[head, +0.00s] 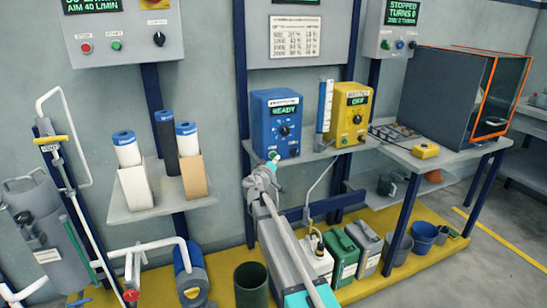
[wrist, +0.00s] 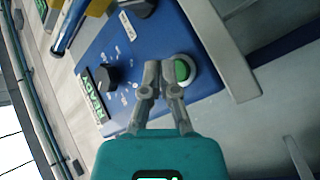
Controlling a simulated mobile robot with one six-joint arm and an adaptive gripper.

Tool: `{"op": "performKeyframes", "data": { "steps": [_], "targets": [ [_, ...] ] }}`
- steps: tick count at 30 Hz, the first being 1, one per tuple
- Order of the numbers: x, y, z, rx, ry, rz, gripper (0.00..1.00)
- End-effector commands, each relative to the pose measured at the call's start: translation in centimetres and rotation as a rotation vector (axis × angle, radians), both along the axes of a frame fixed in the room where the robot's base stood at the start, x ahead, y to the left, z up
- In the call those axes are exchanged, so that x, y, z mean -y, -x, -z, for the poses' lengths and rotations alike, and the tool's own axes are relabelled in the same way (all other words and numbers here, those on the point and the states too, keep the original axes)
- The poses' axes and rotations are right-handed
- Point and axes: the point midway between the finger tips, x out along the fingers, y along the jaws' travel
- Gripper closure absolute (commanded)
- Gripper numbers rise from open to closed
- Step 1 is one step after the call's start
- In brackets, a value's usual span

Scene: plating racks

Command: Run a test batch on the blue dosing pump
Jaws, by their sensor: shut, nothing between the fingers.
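The blue dosing pump (head: 262,107) stands on the grey shelf, and its green display reads READY (head: 284,111). In the wrist view its blue front panel (wrist: 125,45) fills the middle, with a black knob (wrist: 107,77), a second black knob (wrist: 145,8) and a green round button (wrist: 182,69) in a pale ring. My gripper (wrist: 160,68) is shut and empty. Its fingertips are beside the green button, overlapping the ring's edge in the picture; I cannot tell whether they touch it. In the head view my gripper (head: 273,158) is at the pump's lower left front.
A yellow pump (head: 350,100) reading OFF stands to the right, with a clear blue-marked cylinder (head: 324,105) between the pumps. A printed table (head: 295,37) hangs above. Canisters (head: 343,257) and buckets (head: 424,235) stand below on the yellow floor platform (head: 225,270).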

Motion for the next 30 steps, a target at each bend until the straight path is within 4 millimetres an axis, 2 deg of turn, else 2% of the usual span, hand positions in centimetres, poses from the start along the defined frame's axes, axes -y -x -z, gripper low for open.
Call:
{"op": "performKeyframes", "data": {
  "steps": [30],
  "targets": [
    [-0.27,-0.8,-0.03,0.0,0.0,0.0,1.0]
  ]
}}
